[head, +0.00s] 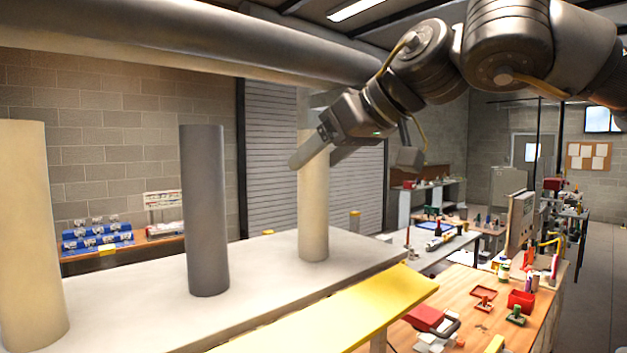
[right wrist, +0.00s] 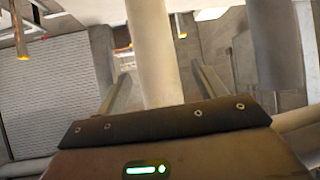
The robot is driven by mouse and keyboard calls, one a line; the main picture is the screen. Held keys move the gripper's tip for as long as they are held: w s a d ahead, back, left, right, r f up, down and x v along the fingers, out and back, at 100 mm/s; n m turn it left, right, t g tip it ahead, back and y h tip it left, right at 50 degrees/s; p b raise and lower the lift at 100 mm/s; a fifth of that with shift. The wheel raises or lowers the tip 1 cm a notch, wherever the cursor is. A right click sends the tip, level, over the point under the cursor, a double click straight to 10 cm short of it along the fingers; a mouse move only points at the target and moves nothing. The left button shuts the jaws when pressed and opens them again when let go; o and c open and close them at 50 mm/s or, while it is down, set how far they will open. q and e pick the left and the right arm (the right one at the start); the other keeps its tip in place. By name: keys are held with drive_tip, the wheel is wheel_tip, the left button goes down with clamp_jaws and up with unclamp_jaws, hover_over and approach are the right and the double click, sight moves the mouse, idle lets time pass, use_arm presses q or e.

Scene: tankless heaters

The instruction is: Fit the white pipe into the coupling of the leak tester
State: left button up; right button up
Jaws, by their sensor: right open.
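A pale, off-white upright pipe (head: 313,215) stands at the right part of a light table top. My right gripper (head: 316,160) is open at its upper part, with one finger showing in front of it in the head view. In the right wrist view the pale pipe (right wrist: 153,55) runs between the two spread fingers, with gaps visible on both sides. A grey upright pipe (head: 204,210) stands in the middle, and a cream one (head: 28,240) at the left. I cannot make out the leak tester's coupling. My left gripper is not in view.
The light table top (head: 265,265) has a yellow strip (head: 345,313) along its front. A thick grey cylinder (head: 200,38) crosses above the pipes. A wooden bench (head: 465,325) with red and green items stands at the right. Blue bins (head: 95,237) sit back left.

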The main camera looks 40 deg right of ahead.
drive_tip(key=x, duration=0.3)
drive_tip(key=shift+w+d+r, duration=0.1)
drive_tip(key=shift+d, duration=0.1)
drive_tip(key=shift+s+a+r, duration=0.1)
drive_tip(key=shift+s, duration=0.25)
drive_tip(key=shift+c, duration=1.1)
drive_tip(key=c, duration=1.2)
